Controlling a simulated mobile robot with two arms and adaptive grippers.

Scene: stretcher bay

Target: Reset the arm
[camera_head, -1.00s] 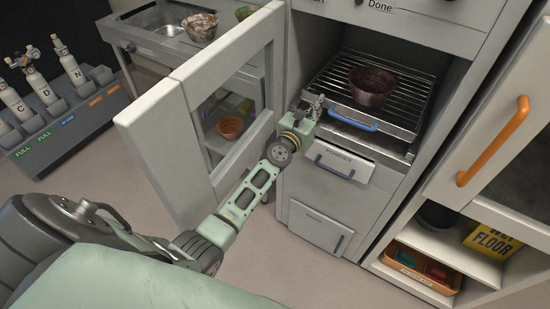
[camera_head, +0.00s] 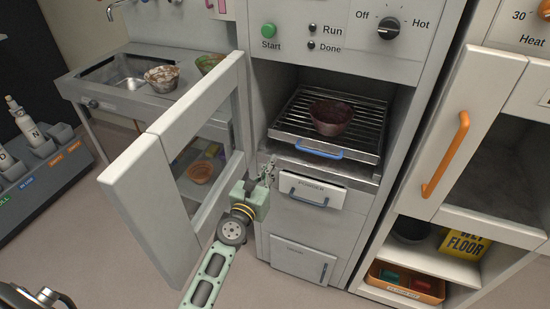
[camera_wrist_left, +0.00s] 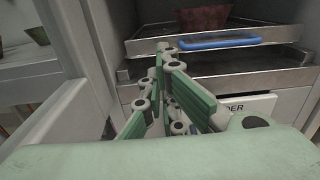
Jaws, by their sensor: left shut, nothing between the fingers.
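My left arm comes in from below in the head view. Its left gripper (camera_head: 268,168) is shut and empty, just in front of the open oven bay's left edge, beside the open door. In the left wrist view the gripper (camera_wrist_left: 165,60) has its fingers together, below and left of the rack's blue handle (camera_wrist_left: 220,42). I cannot tell if it touches the cabinet frame. My right gripper is not in view.
The open door (camera_head: 150,175) stands left of my gripper. A dark red bowl (camera_head: 330,117) sits on the wire rack (camera_head: 285,128) in the bay. A drawer (camera_head: 310,190) is below. A cabinet with an orange handle (camera_head: 445,155) stands at right.

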